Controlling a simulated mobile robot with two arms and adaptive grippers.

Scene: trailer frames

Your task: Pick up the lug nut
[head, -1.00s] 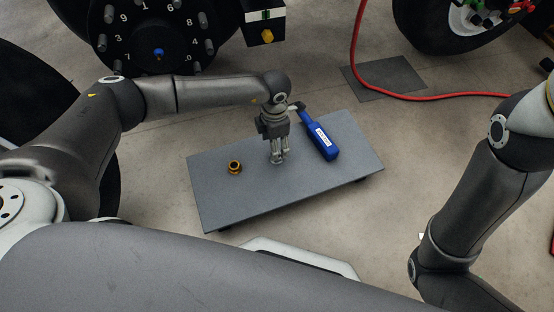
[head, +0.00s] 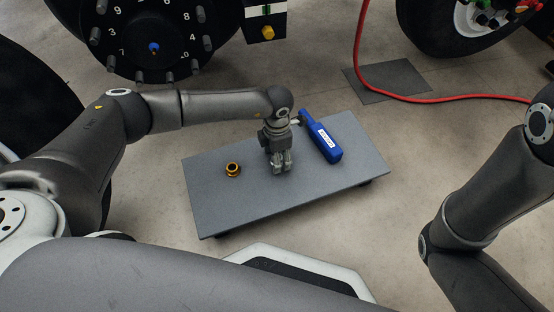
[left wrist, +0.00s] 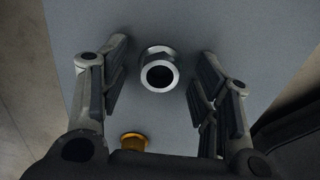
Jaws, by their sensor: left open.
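A silver lug nut (left wrist: 158,70) stands on the grey table, its round hole facing the left wrist camera. My left gripper (head: 281,169) points down over the middle of the table. In the left wrist view its open fingers (left wrist: 163,52) are on either side of the silver nut, with a gap on both sides. In the head view the gripper hides this nut. A second nut, gold-orange (head: 233,170), lies on the table left of the gripper; it also shows at the bottom of the left wrist view (left wrist: 133,142), outside the fingers. My right gripper is out of view.
The low grey table (head: 225,210) has bare room at its left and front. A blue tool (head: 325,142) lies close to the right of my left gripper. A wheel hub with studs (head: 150,40) is behind. A red hose (head: 400,94) runs along the floor.

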